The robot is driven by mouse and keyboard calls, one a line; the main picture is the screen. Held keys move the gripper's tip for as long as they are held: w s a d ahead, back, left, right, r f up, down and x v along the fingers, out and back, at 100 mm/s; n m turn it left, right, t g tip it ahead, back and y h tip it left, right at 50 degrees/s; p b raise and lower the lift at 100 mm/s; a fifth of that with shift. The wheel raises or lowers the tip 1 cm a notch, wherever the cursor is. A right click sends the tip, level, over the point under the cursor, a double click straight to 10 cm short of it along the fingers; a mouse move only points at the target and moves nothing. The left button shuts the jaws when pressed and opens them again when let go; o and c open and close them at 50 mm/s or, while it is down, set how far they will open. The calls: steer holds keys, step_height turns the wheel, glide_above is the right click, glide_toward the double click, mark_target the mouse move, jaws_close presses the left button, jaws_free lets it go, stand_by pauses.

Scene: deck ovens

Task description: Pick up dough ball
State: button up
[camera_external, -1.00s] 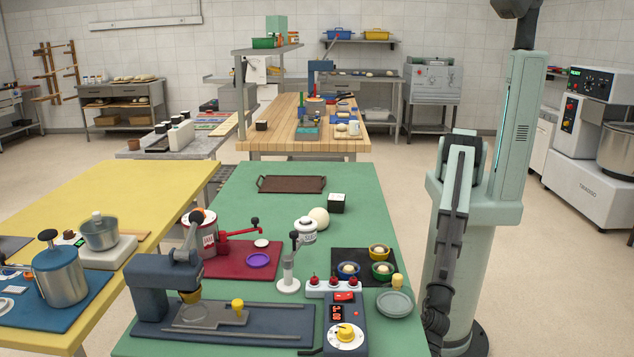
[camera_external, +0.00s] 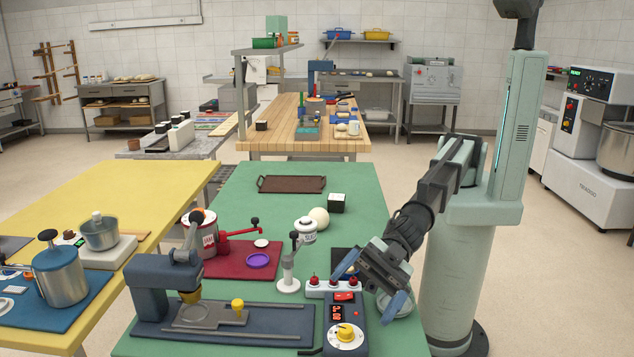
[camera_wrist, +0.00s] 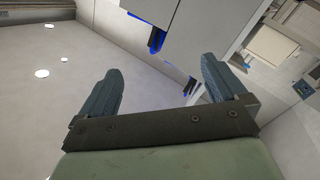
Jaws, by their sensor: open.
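A cream ball that looks like dough (camera_external: 319,217) rests on the green table (camera_external: 240,200), beside a white lidded jar. My gripper (camera_external: 370,284) is open and empty over the table's right side, lower right of the ball and well apart from it. It covers most of a dark mat (camera_external: 338,262) and hides the small bowls there. In the wrist view, both fingers of my gripper (camera_wrist: 162,72) are spread with nothing between them. That view shows ceiling, wall and fittings, and no dough.
A control box with a yellow knob (camera_external: 345,336) and red-knobbed switches (camera_external: 330,285) stand close to my gripper. A blue press (camera_external: 165,290) stands front left. The far table is clear around the brown tray (camera_external: 291,184).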

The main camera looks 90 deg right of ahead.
steer(key=w+d+r+m+t+h, duration=0.1)
steer(key=w+d+r+t+h, duration=0.1)
steer(key=w+d, duration=0.45)
steer(key=w+d+r+t+h, duration=0.2)
steer(key=w+d+r, duration=0.1)
steer(key=w+d, duration=0.4)
steer(key=w+d+f+m+h, duration=0.1)
steer(key=w+d+m+h, duration=0.2)
steer(key=d, duration=0.5)
steer(key=w+d+f+h, duration=0.2)
steer(key=w+d, duration=0.3)
steer(key=d, duration=0.2)
steer(key=n+g+h, duration=0.1)
steer(key=g+h, duration=0.2)
steer(key=g, duration=0.8)
glide_toward(319, 209)
steer(key=x, duration=0.7)
steer(key=shift+s+f, duration=0.1)
steer(key=shift+s, duration=0.05)
steer(key=shift+x, duration=2.6)
